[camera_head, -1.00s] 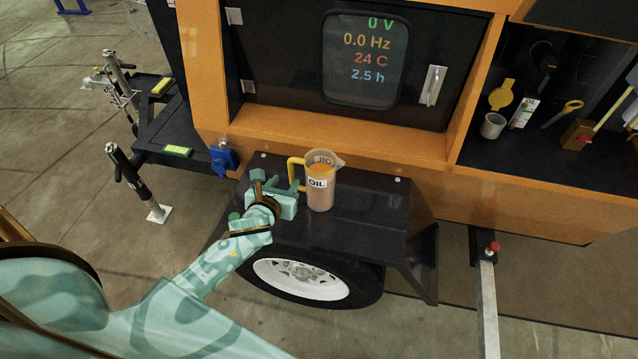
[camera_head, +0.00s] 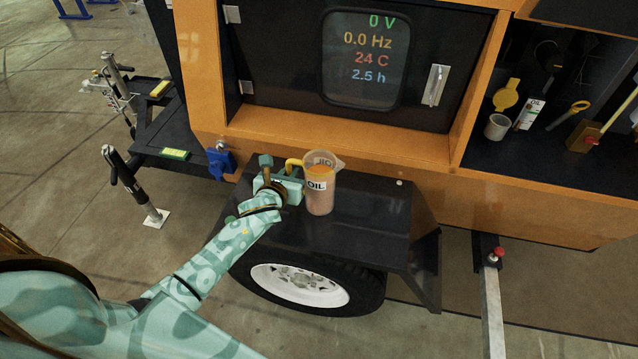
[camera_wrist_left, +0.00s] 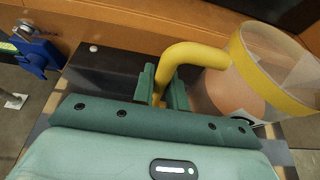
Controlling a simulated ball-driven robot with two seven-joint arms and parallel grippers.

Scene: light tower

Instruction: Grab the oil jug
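The oil jug (camera_head: 320,195) is a clear, orange-tinted jug with an "OIL" label and a yellow handle on its left. It stands upright on the black fender. My left gripper (camera_head: 283,178) is at the handle side of the jug. In the left wrist view the jug (camera_wrist_left: 235,92) is at the right, and its yellow handle (camera_wrist_left: 190,54) curves down between the two green fingers (camera_wrist_left: 162,90). The fingers sit close on both sides of the handle and look shut on it. The handle's lower part is hidden. My right gripper is not in view.
The black fender (camera_head: 375,215) is clear right of the jug, with a wheel below. The orange cabinet wall (camera_head: 400,165) rises close behind. A blue clamp-like part (camera_head: 221,162) is at the left. An open compartment at the right holds a grey cup (camera_head: 497,127) and tools.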

